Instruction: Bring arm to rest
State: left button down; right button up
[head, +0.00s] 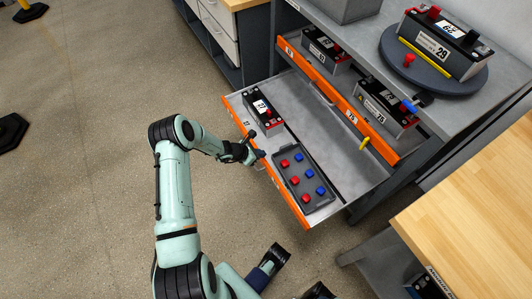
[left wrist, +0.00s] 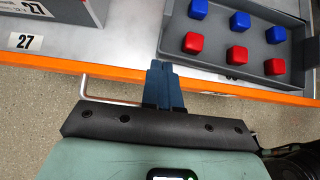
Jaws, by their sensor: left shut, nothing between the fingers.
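My left arm reaches in from the left in the head view, and its gripper (head: 258,155) is shut and empty at the orange front edge of the open lower drawer (head: 338,173). In the left wrist view the blue fingers (left wrist: 163,85) are together, with nothing between them. They overlap the drawer's orange front in the picture, beside its metal handle (left wrist: 100,95); whether they touch it I cannot tell.
The drawer holds a battery module marked 27 (head: 262,108) and a grey tray (head: 318,206) with red and blue caps. An upper drawer (head: 335,92) holds two modules. A turntable (head: 455,83) carries module 29 (head: 445,45). A wooden bench (head: 480,225) stands right. Floor at left is mostly clear.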

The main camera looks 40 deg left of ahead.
pick_arm(q)
jog(key=p+v, duration=0.1)
jog(key=v, duration=0.5)
jog(key=shift+s+r, duration=0.15)
jog(key=shift+r, duration=0.25)
pick_arm(e)
jog(key=shift+s+a+r, duration=0.2)
jog(key=shift+s+r, duration=0.05)
jog(key=shift+r, duration=0.5)
pick_arm(q)
jog(key=shift+a, duration=0.15)
jog(key=s+d+f+m+g, duration=0.4)
jog(key=s+d+m+g, duration=0.1)
jog(key=s+d+m, duration=0.7)
jog(key=s+d+f+m+g, duration=0.45)
jog(key=s+d+m, duration=0.4)
jog(key=d, duration=0.45)
jog(key=s+d+r+m+h, duration=0.1)
jog(key=s+d+r+m, duration=0.2)
jog(key=d+m, duration=0.4)
notch_tip(320, 180, up, 12)
jog(key=w+a+m+p, duration=0.1)
jog(key=p, duration=1.1)
jog(key=shift+w+f+p, duration=0.2)
jog(key=shift+w+p, duration=0.15)
jog(key=shift+p, duration=0.05)
pick_arm(e)
notch_tip(320, 180, up, 12)
jog(key=g, duration=0.1)
jog(key=shift+w, duration=0.4)
